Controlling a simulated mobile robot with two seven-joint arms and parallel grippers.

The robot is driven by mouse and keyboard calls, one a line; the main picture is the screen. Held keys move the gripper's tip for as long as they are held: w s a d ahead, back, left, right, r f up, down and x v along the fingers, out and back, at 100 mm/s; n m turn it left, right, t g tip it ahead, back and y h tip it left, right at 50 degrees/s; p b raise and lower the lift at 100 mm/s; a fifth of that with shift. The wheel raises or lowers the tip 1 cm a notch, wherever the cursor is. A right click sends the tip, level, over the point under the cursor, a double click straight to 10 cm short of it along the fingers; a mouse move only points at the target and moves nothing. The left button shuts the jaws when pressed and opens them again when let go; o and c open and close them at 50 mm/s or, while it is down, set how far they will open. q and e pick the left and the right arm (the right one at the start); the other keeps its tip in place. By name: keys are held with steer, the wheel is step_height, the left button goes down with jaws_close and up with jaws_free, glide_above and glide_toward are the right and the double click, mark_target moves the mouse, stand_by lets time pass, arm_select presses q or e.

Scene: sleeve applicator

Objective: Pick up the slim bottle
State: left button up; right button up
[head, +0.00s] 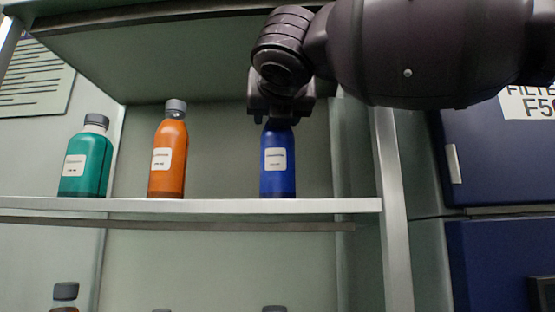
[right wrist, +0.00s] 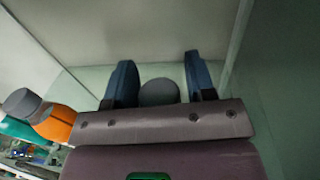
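A narrow blue bottle (head: 278,165) with a white label stands upright on the upper shelf. My right gripper (head: 281,118) is directly above it in the head view and hides its cap. In the right wrist view the open fingers of my right gripper (right wrist: 160,80) lie on either side of a grey cap (right wrist: 159,92). A gap shows between the cap and the right-hand finger; contact on the left-hand side is unclear. An orange bottle (head: 168,160) and a wider teal bottle (head: 85,163) stand to the left. My left gripper is not in view.
The shelf board (head: 220,206) has free room between the orange and blue bottles. A metal upright (head: 392,200) stands right of the blue bottle, and a board (head: 180,45) lies overhead. More bottle caps (head: 66,291) show below.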

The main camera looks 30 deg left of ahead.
jaws_close()
steer(key=shift+r, duration=0.2)
